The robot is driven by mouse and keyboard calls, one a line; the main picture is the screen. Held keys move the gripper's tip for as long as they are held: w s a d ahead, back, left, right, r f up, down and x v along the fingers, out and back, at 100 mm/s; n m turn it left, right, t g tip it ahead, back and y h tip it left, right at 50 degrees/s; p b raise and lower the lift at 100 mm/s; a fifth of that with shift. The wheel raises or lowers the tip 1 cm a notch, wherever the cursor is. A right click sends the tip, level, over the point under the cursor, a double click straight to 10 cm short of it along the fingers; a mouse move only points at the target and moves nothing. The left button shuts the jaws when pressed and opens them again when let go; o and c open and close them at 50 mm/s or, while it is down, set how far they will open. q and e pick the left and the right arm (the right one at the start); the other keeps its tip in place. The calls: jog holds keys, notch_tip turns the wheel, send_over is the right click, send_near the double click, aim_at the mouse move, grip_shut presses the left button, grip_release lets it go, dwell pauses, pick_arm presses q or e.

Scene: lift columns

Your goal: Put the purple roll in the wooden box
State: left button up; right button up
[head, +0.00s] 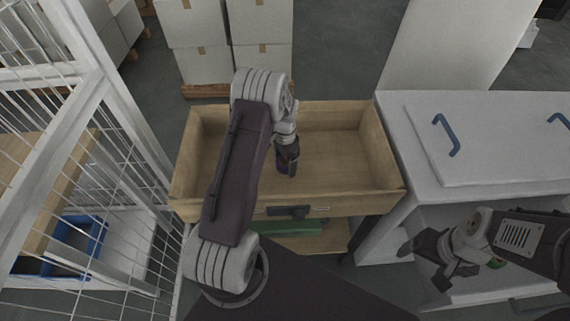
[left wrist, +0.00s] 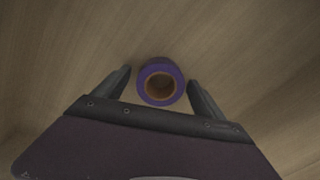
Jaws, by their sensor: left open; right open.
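The purple roll (left wrist: 160,64) stands on end on the wooden floor in the left wrist view, its orange-brown core facing the camera. In the head view only a bit of the purple roll (head: 282,168) shows, mostly hidden by my left gripper. The wooden box (head: 387,150) is an open, drawer-like tray in the middle of the head view, and the roll is inside it. My left gripper (head: 288,172) reaches down into the box; it is open, with one finger on each side of the roll (left wrist: 160,88). My right gripper (head: 425,262) is open and empty at the lower right.
A white cabinet (head: 480,140) with blue handles adjoins the box on the right. A wire cage (head: 110,150) stands on the left, with a blue crate (head: 60,245) behind its mesh. White cartons (head: 225,30) are stacked behind the box. A green item (head: 290,228) lies below it.

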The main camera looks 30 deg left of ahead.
pick_arm(q)
jog(key=shift+w, duration=0.1)
jog(key=c, duration=1.5)
jog(key=r, duration=0.4)
jog(key=shift+d+r, duration=0.25)
jog(key=shift+r, duration=0.05)
jog(key=d+r+p, duration=0.1)
jog(key=d+r, duration=0.2)
jog(key=d, duration=0.6)
jog(key=d+r+p, duration=0.2)
jog(key=d+r, duration=0.2)
jog(key=d, duration=0.5)
send_over(302, 173)
jog(key=shift+m, duration=0.4)
notch_tip(302, 173, down, 7)
jog(key=shift+a+f, duration=0.1)
jog(key=shift+f, duration=2.1)
